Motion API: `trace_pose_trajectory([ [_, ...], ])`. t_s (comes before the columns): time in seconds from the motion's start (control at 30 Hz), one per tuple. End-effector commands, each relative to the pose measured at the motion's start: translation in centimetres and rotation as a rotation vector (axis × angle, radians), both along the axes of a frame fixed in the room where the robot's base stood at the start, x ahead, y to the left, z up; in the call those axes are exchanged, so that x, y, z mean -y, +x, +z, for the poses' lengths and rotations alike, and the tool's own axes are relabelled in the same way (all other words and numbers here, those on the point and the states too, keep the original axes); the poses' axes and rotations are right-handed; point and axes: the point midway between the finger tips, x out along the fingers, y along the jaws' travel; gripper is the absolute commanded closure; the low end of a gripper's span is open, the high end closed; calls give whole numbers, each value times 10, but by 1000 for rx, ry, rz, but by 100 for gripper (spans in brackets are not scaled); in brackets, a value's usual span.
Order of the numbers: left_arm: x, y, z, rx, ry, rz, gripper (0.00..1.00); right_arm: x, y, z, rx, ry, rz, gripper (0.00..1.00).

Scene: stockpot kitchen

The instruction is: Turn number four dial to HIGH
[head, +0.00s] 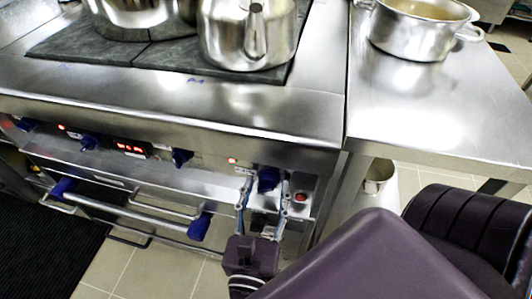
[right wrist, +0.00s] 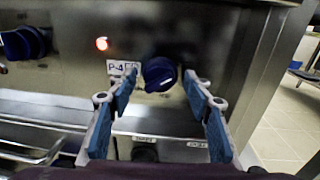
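The number four dial is a dark blue knob (head: 268,180) at the right end of the stove's front panel. In the right wrist view the same knob (right wrist: 159,74) sits beside a label reading P-4 (right wrist: 119,68). My right gripper (head: 264,190) is open, with its fingers on either side of the knob. In the right wrist view its blue-padded fingertips (right wrist: 160,84) stand apart left and right of the knob, with visible gaps. My left gripper is not in view.
More blue knobs (head: 181,158) line the panel to the left. A red-lit indicator (right wrist: 102,44) is left of the dial, and a red button (head: 300,197) right of it. Below is an oven handle (head: 130,212). A kettle (head: 240,38) and pot (head: 415,28) stand above.

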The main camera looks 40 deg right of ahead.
Motion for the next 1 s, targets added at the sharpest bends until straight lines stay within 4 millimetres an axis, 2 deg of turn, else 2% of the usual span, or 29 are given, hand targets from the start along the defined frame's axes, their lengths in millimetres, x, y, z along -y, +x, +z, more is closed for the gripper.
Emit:
trace_pose_trajectory([
  [0.03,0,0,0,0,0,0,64,0,0,0,0,0,0,59],
  [0.37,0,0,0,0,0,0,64,0,0,0,0,0,0,96],
  [0.67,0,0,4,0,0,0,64,0,0,1,27,22,0,96],
  [0.9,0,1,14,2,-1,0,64,0,0,2,129,109,0,96],
  [1.0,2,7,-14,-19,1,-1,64,1,0,2,193,163,0,96],
])
